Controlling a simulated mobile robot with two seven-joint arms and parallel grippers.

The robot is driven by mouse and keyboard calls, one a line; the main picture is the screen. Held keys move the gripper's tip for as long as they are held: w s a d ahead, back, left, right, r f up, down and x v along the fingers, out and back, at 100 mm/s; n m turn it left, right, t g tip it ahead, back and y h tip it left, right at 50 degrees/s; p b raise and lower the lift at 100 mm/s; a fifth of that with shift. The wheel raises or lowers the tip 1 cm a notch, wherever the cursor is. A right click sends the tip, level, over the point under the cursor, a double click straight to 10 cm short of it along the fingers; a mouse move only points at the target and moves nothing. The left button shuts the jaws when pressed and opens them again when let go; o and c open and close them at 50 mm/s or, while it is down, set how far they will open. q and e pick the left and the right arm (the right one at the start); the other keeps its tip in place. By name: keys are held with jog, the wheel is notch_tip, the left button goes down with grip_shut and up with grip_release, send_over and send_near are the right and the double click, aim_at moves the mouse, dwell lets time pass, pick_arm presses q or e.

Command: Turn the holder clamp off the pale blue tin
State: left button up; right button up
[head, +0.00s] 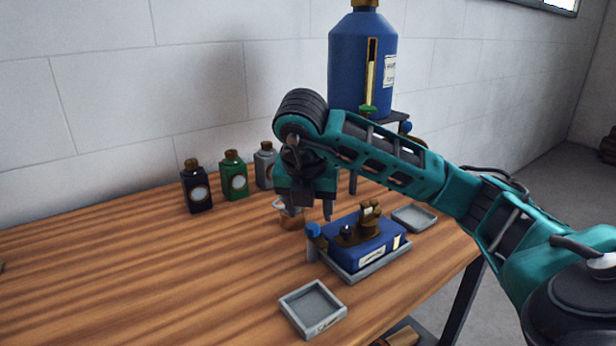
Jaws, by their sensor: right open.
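A blue rectangular tin (365,246) with a pale label, a dark cap and a brass fitting on top sits in a low grey holder (372,270). It looks mid to deep blue rather than pale. A round blue knob (313,229) on a grey post stands at the holder's left end; I take it for the clamp. My right gripper (309,214) points down with its fingers apart, just above and behind the knob as seen here. It seems empty, and I cannot tell whether it touches anything. My left gripper is out of view.
A small copper-coloured pot (292,220) stands partly hidden behind my right gripper. Black (196,190), green (234,178) and grey (265,167) bottles stand near the wall. Empty grey trays lie in front (312,309) and right (414,217). A tall blue tank (358,65) stands behind my arm.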

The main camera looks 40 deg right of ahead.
pick_arm(q)
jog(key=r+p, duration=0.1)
jog(key=p, duration=0.1)
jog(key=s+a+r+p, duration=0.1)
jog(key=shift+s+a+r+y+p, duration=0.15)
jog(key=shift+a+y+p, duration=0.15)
jog(key=shift+p, duration=0.1)
pick_arm(e)
jog(key=v, duration=0.8)
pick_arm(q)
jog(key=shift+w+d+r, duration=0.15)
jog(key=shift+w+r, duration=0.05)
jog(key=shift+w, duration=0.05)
